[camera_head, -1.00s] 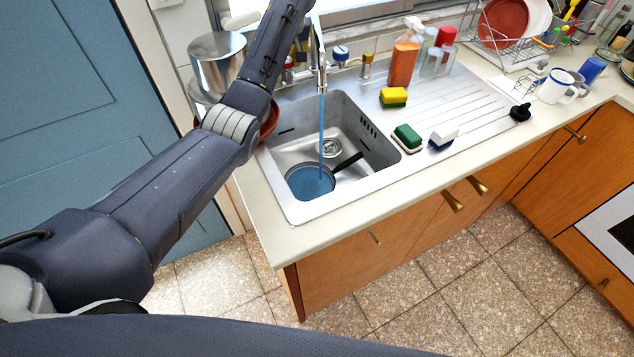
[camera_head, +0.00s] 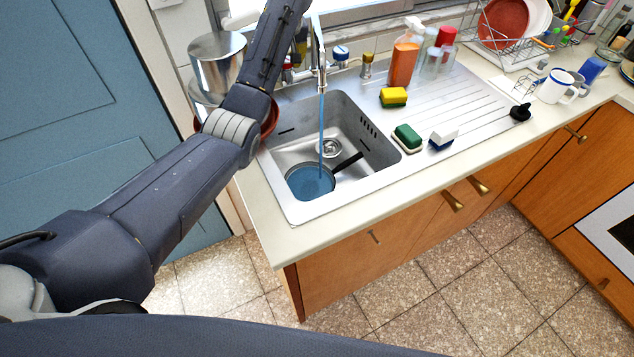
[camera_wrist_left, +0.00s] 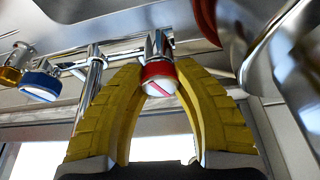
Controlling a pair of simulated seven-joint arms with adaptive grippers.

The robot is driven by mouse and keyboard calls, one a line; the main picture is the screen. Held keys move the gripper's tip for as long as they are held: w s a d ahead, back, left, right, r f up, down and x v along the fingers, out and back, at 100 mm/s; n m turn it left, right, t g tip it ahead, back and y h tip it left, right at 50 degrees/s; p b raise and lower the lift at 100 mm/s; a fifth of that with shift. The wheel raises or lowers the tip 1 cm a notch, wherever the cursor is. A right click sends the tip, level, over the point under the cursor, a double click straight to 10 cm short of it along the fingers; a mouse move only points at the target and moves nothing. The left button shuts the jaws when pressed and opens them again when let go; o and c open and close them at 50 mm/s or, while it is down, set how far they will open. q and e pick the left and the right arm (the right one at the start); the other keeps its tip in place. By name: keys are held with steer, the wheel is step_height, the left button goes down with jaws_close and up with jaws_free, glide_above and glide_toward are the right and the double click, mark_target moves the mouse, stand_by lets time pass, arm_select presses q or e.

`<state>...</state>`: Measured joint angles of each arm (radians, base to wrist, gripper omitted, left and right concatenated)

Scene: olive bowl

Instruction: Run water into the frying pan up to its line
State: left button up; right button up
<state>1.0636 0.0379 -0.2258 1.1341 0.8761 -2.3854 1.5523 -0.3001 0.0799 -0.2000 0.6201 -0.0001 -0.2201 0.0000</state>
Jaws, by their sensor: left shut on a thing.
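The frying pan (camera_head: 311,181) sits in the sink basin (camera_head: 365,127), its dark handle pointing up and right. Blue water covers its inside; I cannot make out its line. A blue water stream (camera_head: 321,135) falls from the tap spout (camera_head: 320,62) into the pan. My left gripper (camera_wrist_left: 160,88), with yellow fingers, is shut on the red-ringed tap knob (camera_wrist_left: 159,70) in the left wrist view. In the head view my arm reaches over the left end of the sink, and the grip is largely hidden. My right gripper is not in view.
A blue-ringed knob (camera_head: 341,53) and a yellow one (camera_head: 367,62) stand right of the spout. Sponges (camera_head: 394,97) and an orange spray bottle (camera_head: 404,60) are on the drainboard. A metal pot (camera_head: 217,62) stands left, close to my arm.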

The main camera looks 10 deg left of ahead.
arm_select(q)
steer(key=shift+a, duration=0.1)
steer(key=m, duration=0.2)
steer(key=m+h, duration=0.1)
steer(key=m, duration=0.1)
steer(key=shift+m+t+h, duration=0.3)
steer(key=shift+t, duration=0.1)
steer(key=o, duration=1.6)
steer(key=shift+c, duration=0.2)
steer(key=shift+r, duration=2.45)
steer(key=shift+r, duration=0.1)
